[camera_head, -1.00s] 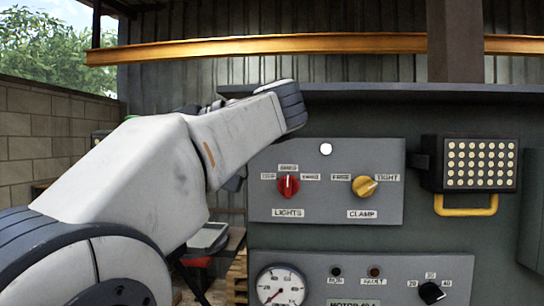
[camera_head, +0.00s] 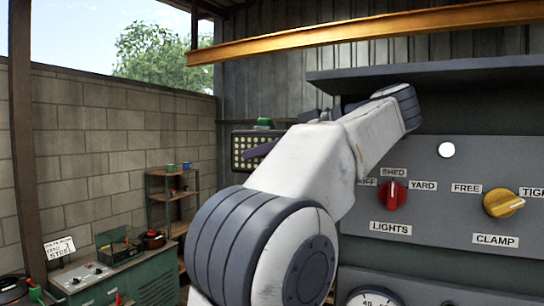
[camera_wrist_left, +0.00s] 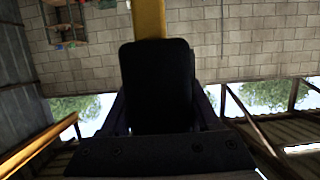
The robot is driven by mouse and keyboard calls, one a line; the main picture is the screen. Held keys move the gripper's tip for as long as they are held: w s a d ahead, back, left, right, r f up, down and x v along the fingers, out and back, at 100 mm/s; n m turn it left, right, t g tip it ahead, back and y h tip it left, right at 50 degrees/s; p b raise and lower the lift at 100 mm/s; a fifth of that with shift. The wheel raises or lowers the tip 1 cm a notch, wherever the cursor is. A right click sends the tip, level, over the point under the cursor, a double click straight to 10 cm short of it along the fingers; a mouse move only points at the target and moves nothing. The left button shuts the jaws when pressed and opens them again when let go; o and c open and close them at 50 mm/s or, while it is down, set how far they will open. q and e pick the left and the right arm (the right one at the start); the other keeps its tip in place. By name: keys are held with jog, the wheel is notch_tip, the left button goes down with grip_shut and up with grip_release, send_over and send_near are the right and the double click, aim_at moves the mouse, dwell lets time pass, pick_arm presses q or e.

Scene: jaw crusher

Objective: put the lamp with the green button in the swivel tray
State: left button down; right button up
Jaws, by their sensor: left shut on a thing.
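The lamp (camera_head: 239,152), a dark box with a grid of pale bulbs, shows its green button (camera_head: 264,122) on top in the head view. My left gripper (camera_head: 262,149) is at its right side, partly hidden behind my own arm. In the left wrist view, a yellow bar, likely the lamp's handle (camera_wrist_left: 148,18), runs into the dark jaws (camera_wrist_left: 158,85), which are shut on it. The lamp is held up in the air, left of the grey panel. I cannot make out the swivel tray for certain. My right gripper is not in view.
The grey control panel (camera_head: 450,230) with red and yellow knobs stands at the right. An orange beam (camera_head: 370,42) crosses above. A green bench (camera_head: 110,280) with a red-and-black round item (camera_head: 153,240) and a small shelf (camera_head: 172,205) stand by the block wall.

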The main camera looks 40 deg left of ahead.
pick_arm(q)
jog(key=shift+w+r, duration=0.2)
jog(key=shift+w, duration=0.4)
jog(key=shift+w+f, duration=0.15)
jog(key=shift+w, duration=0.1)
jog(key=shift+w+f, duration=0.2)
jog(key=shift+f, duration=0.15)
jog(key=shift+s+d+f, duration=0.1)
jog(key=shift+s, duration=0.15)
jog(key=shift+s+f, duration=0.1)
jog(key=shift+f, duration=0.05)
jog(key=shift+a+f, duration=0.1)
jog(key=shift+a, duration=0.2)
jog(key=shift+d, duration=0.1)
jog(key=shift+f, duration=0.2)
jog(key=shift+c, duration=0.6)
grip_release()
